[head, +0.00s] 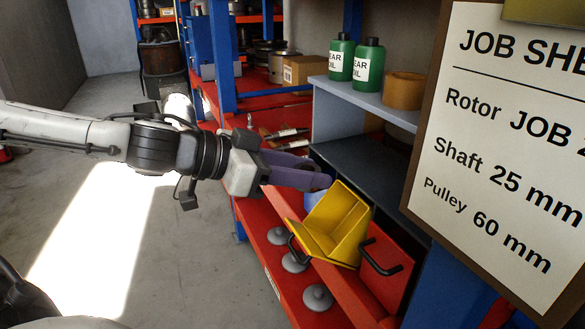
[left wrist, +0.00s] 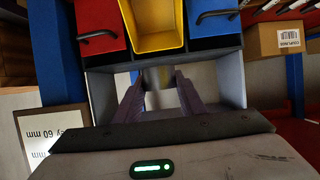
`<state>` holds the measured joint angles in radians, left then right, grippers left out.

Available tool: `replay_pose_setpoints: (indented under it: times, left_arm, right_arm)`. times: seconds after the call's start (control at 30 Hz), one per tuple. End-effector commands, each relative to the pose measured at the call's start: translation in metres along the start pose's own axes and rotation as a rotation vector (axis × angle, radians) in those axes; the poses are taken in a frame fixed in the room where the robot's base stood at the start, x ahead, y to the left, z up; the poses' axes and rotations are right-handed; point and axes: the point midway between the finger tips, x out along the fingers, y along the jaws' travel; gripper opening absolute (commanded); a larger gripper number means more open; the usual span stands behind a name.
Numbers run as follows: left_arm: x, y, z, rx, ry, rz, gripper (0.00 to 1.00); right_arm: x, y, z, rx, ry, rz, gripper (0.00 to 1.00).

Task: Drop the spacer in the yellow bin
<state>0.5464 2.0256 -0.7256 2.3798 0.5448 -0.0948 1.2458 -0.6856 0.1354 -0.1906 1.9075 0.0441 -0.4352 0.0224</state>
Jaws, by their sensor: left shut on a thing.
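The spacer is hidden by the fingers in the head view. My right gripper is not in view.
A red bin (head: 388,268) stands right of the yellow one, and a blue bin (head: 314,201) stands behind it. A grey shelf (head: 350,98) carries green oil bottles (head: 368,66). A job sheet board (head: 500,150) fills the right side. Grey discs (head: 317,297) lie below.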

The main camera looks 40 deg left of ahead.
Motion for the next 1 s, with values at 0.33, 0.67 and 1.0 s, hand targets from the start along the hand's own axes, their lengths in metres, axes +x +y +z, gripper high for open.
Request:
replay_pose_setpoints:
  times: [0.33,0.67,1.0]
  left_arm:
    - [0.037,0.001,0.001,-0.003,0.004,0.005,0.06]
    - [0.052,-0.001,0.007,0.001,0.003,-0.001,0.06]
    - [0.052,-0.001,0.008,0.002,0.003,-0.001,0.53]
  right_arm:
    - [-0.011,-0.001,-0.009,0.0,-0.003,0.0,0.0]
    - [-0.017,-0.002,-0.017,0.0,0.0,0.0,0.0]
    - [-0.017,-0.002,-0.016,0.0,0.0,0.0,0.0]
